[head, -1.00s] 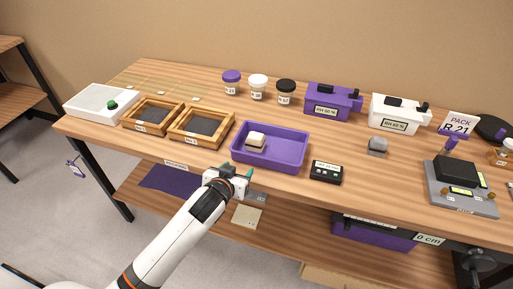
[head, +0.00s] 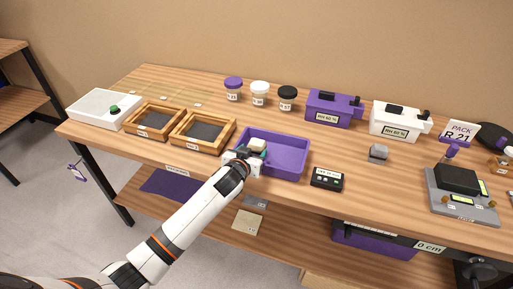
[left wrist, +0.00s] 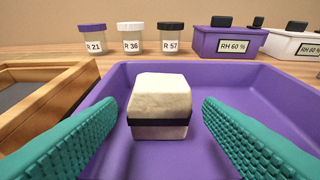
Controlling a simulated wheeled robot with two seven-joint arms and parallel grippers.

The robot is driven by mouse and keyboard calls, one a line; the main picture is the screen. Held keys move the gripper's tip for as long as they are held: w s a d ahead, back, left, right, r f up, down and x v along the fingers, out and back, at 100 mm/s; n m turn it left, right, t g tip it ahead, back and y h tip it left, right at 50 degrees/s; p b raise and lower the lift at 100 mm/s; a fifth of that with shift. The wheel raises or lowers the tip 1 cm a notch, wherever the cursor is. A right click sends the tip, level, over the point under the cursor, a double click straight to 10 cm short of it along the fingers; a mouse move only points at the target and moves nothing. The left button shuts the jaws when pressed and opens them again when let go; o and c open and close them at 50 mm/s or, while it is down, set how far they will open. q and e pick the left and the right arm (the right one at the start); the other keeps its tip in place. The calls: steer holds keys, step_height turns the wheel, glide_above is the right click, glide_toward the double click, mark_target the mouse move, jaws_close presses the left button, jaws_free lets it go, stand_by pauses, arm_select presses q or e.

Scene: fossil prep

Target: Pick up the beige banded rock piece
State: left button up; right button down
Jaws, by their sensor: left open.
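The beige banded rock piece (left wrist: 160,106) sits in the purple tray (left wrist: 226,76), a blocky beige lump with a dark band low around it. In the head view the rock (head: 257,145) shows at the tray's left part, partly hidden by my gripper. My left gripper (head: 250,156) is at the tray's near left side. In the left wrist view its green ridged fingers (left wrist: 160,135) are open, one on each side of the rock and apart from it, with the rock between and ahead of them. My right gripper is not in view.
Two wooden framed sieves (head: 203,131) stand just left of the tray. A black device (head: 327,177) lies to its right, and a grey rock (head: 378,152) farther right. Jars (head: 260,93) and purple (head: 334,107) and white boxes (head: 400,117) line the back.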

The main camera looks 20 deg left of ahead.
arm_select(q)
steer(key=shift+x, duration=1.35)
steer(key=shift+c, duration=0.2)
steer(key=c, duration=0.9)
steer(key=shift+r, duration=0.1)
